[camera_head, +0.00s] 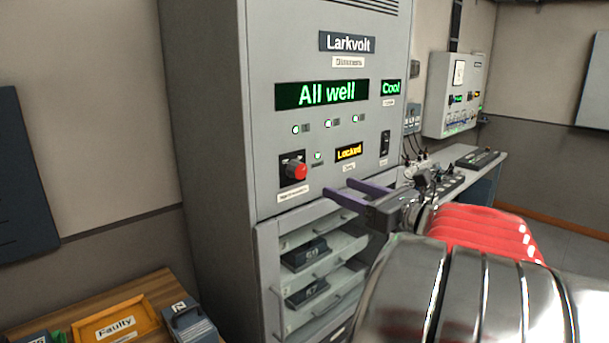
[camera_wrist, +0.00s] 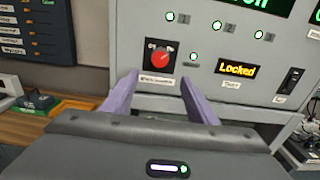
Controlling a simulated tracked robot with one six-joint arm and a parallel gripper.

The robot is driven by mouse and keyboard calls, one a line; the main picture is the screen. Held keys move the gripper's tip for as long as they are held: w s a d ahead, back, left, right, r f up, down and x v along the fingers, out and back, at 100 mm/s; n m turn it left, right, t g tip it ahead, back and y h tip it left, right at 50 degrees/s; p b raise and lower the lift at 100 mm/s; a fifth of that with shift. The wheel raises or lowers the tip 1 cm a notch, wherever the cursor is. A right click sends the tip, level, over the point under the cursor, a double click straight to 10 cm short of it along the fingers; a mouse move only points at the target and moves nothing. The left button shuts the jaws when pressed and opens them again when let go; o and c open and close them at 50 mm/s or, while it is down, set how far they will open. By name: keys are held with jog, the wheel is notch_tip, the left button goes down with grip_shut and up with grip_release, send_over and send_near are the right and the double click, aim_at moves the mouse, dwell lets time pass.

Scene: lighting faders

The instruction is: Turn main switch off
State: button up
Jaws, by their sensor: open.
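The likely main switch is a red rotary knob on a black plate (camera_head: 297,171) on the grey Larkvolt cabinet (camera_head: 258,120). The label below it is too small to read surely. It also shows in the wrist view (camera_wrist: 160,58), with small white marks above the knob. Which mark the knob points to is not clear. My gripper (camera_head: 340,188) is open and empty, its two purple fingers apart. In the head view it is to the right of and below the knob. In the wrist view the fingertips (camera_wrist: 158,79) lie just below the knob, one on each side.
The cabinet displays read "All well" (camera_head: 322,94), "Cool" (camera_head: 391,87) and "Locked" (camera_head: 348,152). A black rocker switch (camera_head: 385,143) is to the right. Open shelves with dark modules (camera_head: 305,254) lie below. A wooden table with a "Faulty" tray (camera_head: 152,312) stands at lower left.

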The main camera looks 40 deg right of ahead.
aim_at(302, 173)
jog(key=w, duration=1.3)
jog(key=shift+w+a, duration=0.25)
